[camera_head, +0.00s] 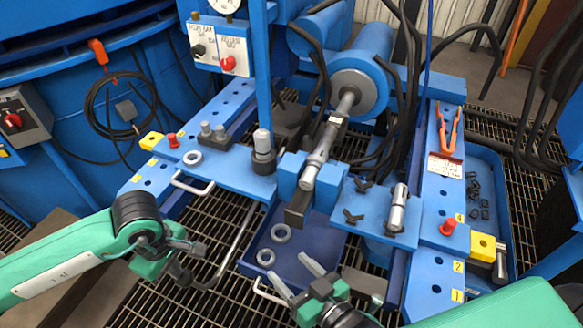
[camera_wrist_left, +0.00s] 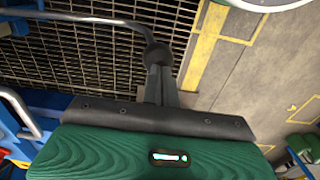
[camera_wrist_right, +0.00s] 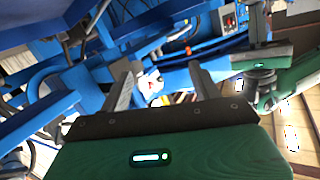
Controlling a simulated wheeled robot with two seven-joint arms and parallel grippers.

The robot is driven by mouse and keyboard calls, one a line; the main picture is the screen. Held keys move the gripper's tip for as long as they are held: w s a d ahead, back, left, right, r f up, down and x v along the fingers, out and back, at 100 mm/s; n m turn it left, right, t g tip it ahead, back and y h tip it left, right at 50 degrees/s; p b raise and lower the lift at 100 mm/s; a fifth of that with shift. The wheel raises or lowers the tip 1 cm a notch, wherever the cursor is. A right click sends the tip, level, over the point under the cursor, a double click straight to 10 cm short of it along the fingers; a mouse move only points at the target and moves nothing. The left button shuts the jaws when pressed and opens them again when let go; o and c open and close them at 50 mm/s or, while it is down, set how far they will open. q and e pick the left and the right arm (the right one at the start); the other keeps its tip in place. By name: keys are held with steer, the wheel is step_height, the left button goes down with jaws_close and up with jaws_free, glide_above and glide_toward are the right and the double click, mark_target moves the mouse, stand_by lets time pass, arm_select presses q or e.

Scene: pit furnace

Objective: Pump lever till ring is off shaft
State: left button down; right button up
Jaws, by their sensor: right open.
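The pump lever (camera_head: 236,243) is a bent silver rod that runs down from the pump post and curves left to a dark end. My left gripper (camera_head: 188,277) is at that end. In the left wrist view its fingers (camera_wrist_left: 158,85) are shut on the lever's black knob (camera_wrist_left: 157,55). The shaft (camera_head: 322,148) lies in the blue press between the ram cylinder (camera_head: 357,88) and a blue block. A pale band on the shaft may be the ring; I cannot tell.
Red-handled pliers (camera_head: 449,130) lie on the right beam. Black hoses hang around the cylinder.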

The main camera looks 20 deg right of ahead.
arm_select(q)
step_height(320, 180, up, 11)
steer(key=w+d+p, duration=0.1)
steer(key=w+p, duration=0.1)
steer(key=p, duration=0.2)
steer(key=shift+w+d, duration=0.15)
steer(key=shift+d, duration=0.25)
arm_select(e)
step_height(320, 180, up, 5)
steer(key=shift+d+f, duration=0.1)
steer(key=shift+f, duration=0.05)
arm_select(q)
steer(key=shift+f, duration=0.15)
